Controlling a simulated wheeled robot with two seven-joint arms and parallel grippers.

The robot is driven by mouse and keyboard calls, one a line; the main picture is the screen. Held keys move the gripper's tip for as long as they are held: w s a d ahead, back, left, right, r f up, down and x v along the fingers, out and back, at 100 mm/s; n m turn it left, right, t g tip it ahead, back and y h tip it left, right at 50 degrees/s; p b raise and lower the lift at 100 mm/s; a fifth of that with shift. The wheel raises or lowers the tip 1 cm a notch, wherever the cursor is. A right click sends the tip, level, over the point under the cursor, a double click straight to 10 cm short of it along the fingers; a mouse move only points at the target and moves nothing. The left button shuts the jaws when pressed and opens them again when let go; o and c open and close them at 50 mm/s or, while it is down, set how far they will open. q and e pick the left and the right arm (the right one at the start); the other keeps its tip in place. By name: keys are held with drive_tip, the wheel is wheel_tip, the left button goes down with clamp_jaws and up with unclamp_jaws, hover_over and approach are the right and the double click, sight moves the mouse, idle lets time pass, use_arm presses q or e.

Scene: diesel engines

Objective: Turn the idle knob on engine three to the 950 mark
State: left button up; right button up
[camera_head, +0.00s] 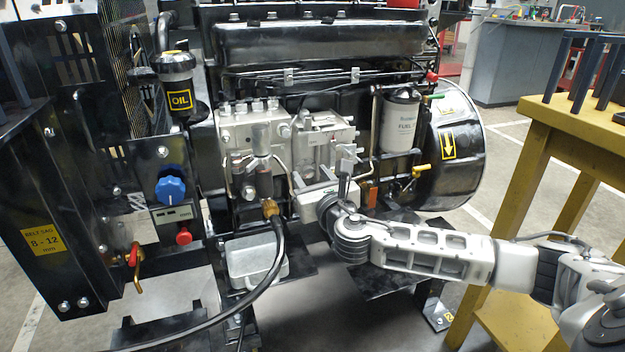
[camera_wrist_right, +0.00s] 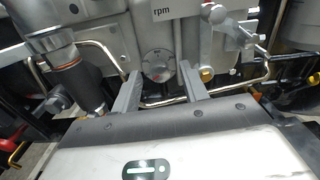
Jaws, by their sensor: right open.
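The idle knob (camera_wrist_right: 158,66) is a small round grey dial on the pump face, below a plate marked "rpm" (camera_wrist_right: 161,11), in the right wrist view. Small red marks show on it; its scale is too small to read. My right gripper (camera_wrist_right: 160,76) is open, its two fingers apart on either side of the knob in that view, with nothing between them. I cannot tell whether they touch it. In the head view my right gripper (camera_head: 299,183) is at the front of the grey pump (camera_head: 262,135) on the black engine (camera_head: 320,45). The knob is not discernible there. My left gripper is not in view.
A black hose (camera_head: 277,262) curves below the pump. A blue knob (camera_head: 171,190) and red button (camera_head: 183,236) sit on a panel at left. A fuel filter (camera_head: 400,122) and yellow-handled valve (camera_head: 420,170) are right of the pump. A yellow table (camera_head: 575,122) stands at right.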

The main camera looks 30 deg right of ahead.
clamp_jaws()
